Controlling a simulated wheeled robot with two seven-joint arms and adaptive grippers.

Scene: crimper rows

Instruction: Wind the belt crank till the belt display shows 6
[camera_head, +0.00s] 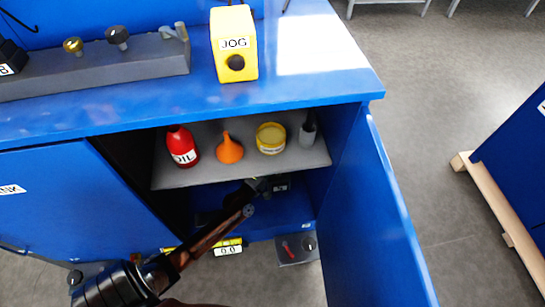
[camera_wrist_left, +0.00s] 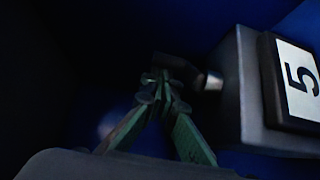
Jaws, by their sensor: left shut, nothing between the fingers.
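The belt display (camera_wrist_left: 301,84) shows 5 on a white plate on the side of a grey box (camera_wrist_left: 238,90) in the left wrist view. The belt crank (camera_wrist_left: 180,68) is a dark arm on a short light shaft at the box's left face. My left gripper (camera_wrist_left: 160,80) is shut and empty, its fingertips at the crank's outer end; I cannot tell if they touch it. In the head view, my left gripper (camera_head: 257,185) reaches under the shelf into the open cabinet, and the box (camera_head: 280,183) is partly hidden there. My right gripper is not in view.
A grey shelf (camera_head: 225,178) above holds a red oil bottle (camera_head: 182,146), an orange funnel (camera_head: 229,149), a yellow tin (camera_head: 270,138) and a grey bottle (camera_head: 307,131). The open blue door (camera_head: 385,220) stands on the right. A yellow jog box (camera_head: 234,45) is on top.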

